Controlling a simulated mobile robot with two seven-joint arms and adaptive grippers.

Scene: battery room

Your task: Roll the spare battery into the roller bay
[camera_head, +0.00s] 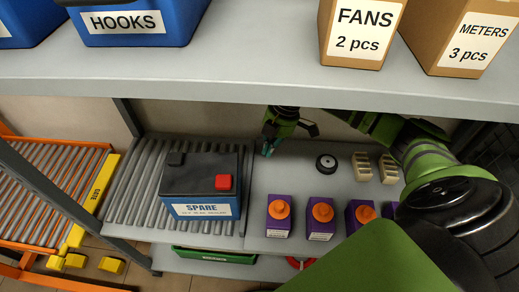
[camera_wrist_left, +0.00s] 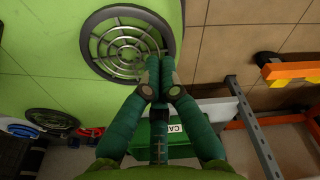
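Purple boxes with orange knobs (camera_head: 320,218), a black wheel (camera_head: 326,163) and beige blocks (camera_head: 362,167) occupy the shelf to the right. The upper shelf (camera_head: 250,75) overhangs, carrying bins and boxes. A green crate (camera_head: 214,255) lies below. A grey post (camera_head: 75,198) stands near the rack.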

